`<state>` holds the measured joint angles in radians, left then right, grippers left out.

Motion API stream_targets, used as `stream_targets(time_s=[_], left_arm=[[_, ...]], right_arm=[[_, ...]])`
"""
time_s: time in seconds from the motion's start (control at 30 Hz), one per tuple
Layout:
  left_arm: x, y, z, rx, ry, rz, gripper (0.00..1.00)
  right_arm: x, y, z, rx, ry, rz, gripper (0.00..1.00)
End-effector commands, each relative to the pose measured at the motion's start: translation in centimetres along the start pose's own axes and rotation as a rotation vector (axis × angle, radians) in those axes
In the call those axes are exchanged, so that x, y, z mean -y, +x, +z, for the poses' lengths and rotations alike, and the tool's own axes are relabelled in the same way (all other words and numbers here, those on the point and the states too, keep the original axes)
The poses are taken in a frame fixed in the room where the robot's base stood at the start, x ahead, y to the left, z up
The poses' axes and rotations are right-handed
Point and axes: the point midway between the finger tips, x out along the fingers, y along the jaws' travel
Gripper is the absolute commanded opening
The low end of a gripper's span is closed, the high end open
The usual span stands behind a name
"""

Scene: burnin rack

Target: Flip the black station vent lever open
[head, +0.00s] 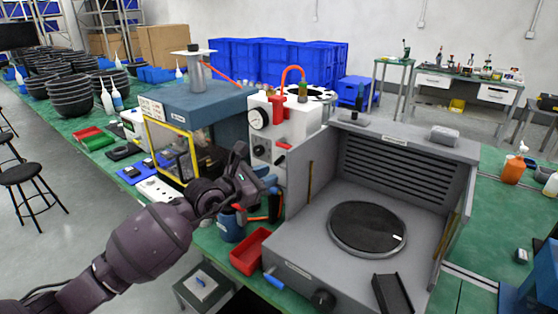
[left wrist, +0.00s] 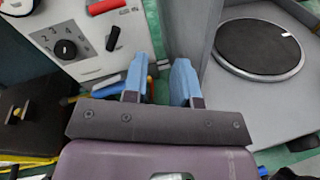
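The white station (head: 282,128) with a round gauge and a red hose stands at the middle of the bench. On its front are a red lever (head: 282,146) and a small black lever below it. In the left wrist view, the black lever (left wrist: 113,38) is tilted, below the red lever (left wrist: 103,6) and right of a numbered dial (left wrist: 65,49). My left gripper (left wrist: 160,70) is open, with nothing between its light blue fingers; it is in front of the station, apart from the black lever. In the head view the left gripper (head: 266,182) partly hides the station's lower front. My right gripper is not in view.
A grey open-fronted box (head: 308,235) with a black round plate (head: 367,228) stands close on the right; its side wall is beside the gripper. A yellow-framed machine (head: 197,105) is on the left. A red bin (head: 250,250) and a blue cup (head: 231,226) sit below.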

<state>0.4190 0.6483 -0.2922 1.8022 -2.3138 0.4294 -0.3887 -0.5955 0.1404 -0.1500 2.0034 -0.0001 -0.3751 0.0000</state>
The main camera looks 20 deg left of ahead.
Motion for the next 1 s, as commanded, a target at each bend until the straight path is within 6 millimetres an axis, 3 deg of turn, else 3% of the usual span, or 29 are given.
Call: stream_targets(time_s=[0.1,0.3,0.53,1.0], left_arm=[[-2.8,0.9,-0.7,-0.135,0.183,0.033,0.26],[-5.5,1.2,-1.4,-0.257,0.325,0.073,0.26],[-5.9,2.9,-1.9,-0.268,0.337,0.077,0.26],[-6.7,9.8,-3.8,-0.267,0.334,0.076,0.26]], right_arm=[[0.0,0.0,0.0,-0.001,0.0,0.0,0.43],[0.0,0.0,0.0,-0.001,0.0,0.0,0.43],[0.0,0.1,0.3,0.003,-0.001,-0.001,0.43],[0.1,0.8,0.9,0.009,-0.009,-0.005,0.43]])
